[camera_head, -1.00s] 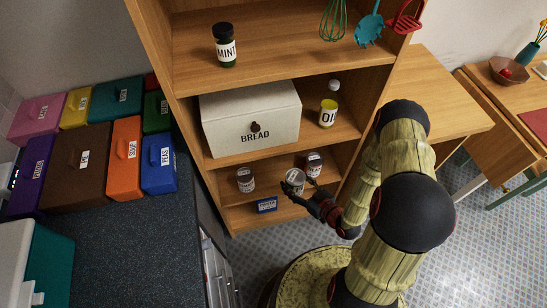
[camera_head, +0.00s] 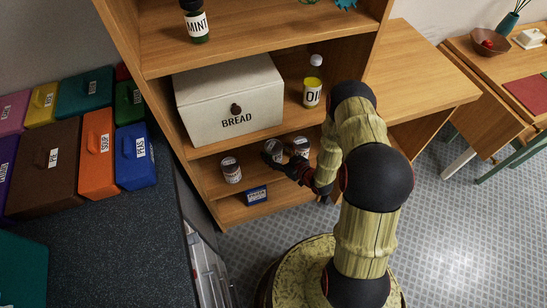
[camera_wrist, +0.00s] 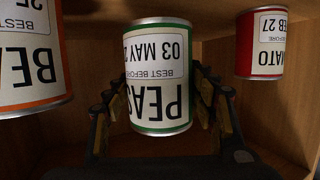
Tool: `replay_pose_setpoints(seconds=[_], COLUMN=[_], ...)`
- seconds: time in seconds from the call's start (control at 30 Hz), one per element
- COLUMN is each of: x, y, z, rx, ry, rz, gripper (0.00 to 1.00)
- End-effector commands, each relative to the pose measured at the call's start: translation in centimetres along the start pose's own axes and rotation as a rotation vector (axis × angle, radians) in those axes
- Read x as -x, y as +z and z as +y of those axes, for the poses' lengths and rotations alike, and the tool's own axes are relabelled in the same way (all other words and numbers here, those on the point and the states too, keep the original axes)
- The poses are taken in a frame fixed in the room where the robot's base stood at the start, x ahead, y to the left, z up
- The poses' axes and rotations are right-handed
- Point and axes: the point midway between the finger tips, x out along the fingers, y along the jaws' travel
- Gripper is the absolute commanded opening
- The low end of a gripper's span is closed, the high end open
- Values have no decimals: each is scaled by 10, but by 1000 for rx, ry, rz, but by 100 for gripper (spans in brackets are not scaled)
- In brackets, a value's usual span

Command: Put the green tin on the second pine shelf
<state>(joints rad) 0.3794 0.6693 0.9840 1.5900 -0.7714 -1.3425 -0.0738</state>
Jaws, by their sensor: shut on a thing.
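The green tin is the one with green rims and a PEAS label, upside down in the wrist view (camera_wrist: 157,80). It stands between the two fingers of my gripper (camera_wrist: 160,112), which is shut on it. In the head view the tin (camera_head: 273,146) is inside the pine shelf unit (camera_head: 155,110), in the bay below the bread box, with my gripper (camera_head: 274,158) at it. A BEANS tin with an orange rim (camera_wrist: 30,60) is to its left and a red TOMATO tin (camera_wrist: 262,42) to its right. I cannot tell whether the green tin touches the board.
The bread box (camera_head: 230,95) and an oil bottle (camera_head: 312,82) stand on the shelf above. In the head view one tin (camera_head: 231,170) is left and another (camera_head: 300,147) right of my gripper. A small blue box (camera_head: 256,195) sits low at the front.

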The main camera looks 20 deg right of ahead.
Motion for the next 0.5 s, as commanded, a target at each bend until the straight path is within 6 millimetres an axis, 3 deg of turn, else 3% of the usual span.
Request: replay_pose_setpoints(seconds=[0.2, 0.5], x=[-12, -12], y=[30, 30], z=[1, 1], rx=[0, 1], ry=[0, 0], rz=[2, 3], gripper=[14, 14])
